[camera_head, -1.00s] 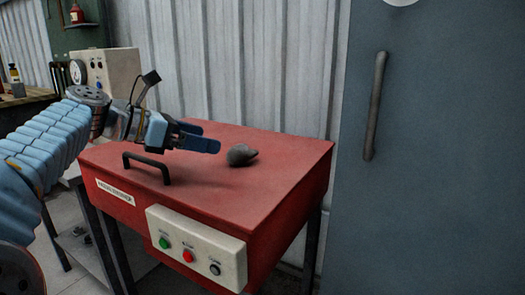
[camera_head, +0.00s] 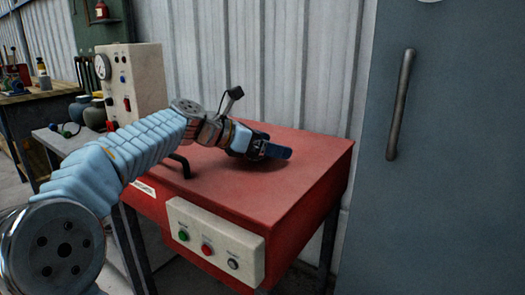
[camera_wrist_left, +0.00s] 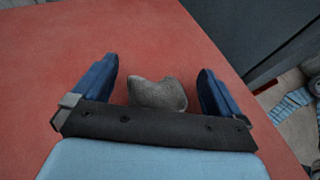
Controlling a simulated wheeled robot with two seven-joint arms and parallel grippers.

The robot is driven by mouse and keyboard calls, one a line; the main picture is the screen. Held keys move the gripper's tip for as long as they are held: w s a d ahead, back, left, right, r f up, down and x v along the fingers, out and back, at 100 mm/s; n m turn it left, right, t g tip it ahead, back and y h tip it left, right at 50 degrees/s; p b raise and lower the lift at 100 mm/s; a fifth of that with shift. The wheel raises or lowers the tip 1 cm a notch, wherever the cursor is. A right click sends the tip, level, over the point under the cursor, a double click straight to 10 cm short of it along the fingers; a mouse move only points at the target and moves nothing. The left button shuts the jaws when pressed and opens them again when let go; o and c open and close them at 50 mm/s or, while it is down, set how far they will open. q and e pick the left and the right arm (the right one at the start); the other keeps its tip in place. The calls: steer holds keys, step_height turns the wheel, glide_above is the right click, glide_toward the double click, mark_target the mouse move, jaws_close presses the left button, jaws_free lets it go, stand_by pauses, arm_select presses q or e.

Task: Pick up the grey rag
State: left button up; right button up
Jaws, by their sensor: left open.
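The grey rag (camera_wrist_left: 158,95) is a small crumpled lump on the red machine top (camera_head: 305,160). In the left wrist view it lies between the two blue fingers of my left gripper (camera_wrist_left: 158,88), with a gap on each side. The gripper is open and the rag's near edge is partly hidden by the dark gripper body. In the head view my left gripper (camera_head: 275,148) is low over the red top and hides the rag. My right gripper is in neither view.
A black handle (camera_head: 181,165) stands on the red top's left side. A button panel (camera_head: 215,240) is on the front. A gauge box (camera_head: 130,80) and a side table stand to the left. A grey-blue door (camera_head: 460,150) with a handle is at right.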

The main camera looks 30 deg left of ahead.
arm_select(q)
steer(key=c, duration=0.9)
steer(key=shift+c, duration=0.2)
